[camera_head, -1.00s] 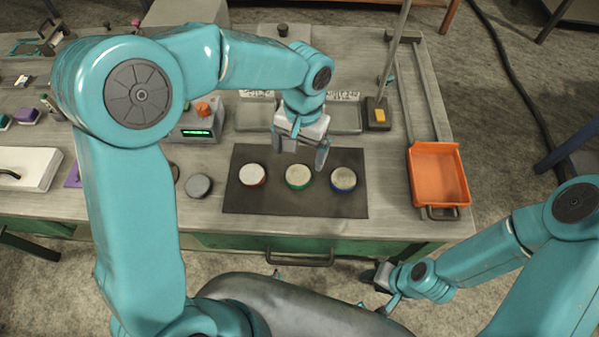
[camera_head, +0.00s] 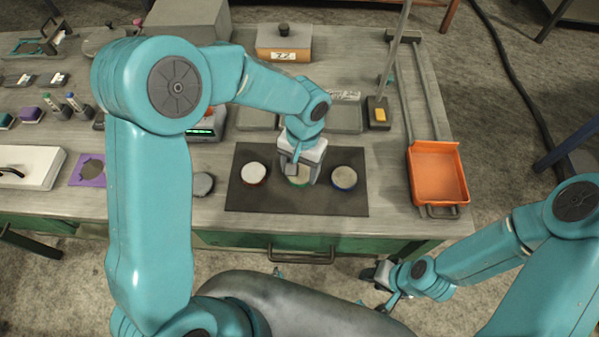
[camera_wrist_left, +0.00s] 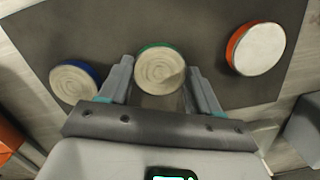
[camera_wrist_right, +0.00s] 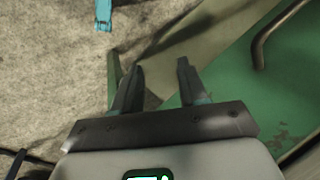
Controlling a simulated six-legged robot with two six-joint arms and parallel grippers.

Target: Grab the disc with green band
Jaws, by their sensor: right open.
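The disc with green band (camera_head: 299,181) lies on the dark mat, in the middle of a row of three, partly hidden by my left gripper in the head view. In the left wrist view its pale ringed top and green rim (camera_wrist_left: 160,68) show between the fingers. My left gripper (camera_head: 302,178) is open above it, pointing down, with one finger on each side (camera_wrist_left: 158,80); I cannot tell whether they touch it. My right gripper (camera_head: 378,290) is open and empty off the table's front edge; its fingers (camera_wrist_right: 158,72) show in the right wrist view.
A red-banded disc (camera_head: 253,174) lies left of it and a blue-banded disc (camera_head: 344,178) right, both on the dark mat (camera_head: 245,205). An orange tray (camera_head: 437,178) stands at the right. A grey disc (camera_head: 202,184) lies left of the mat.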

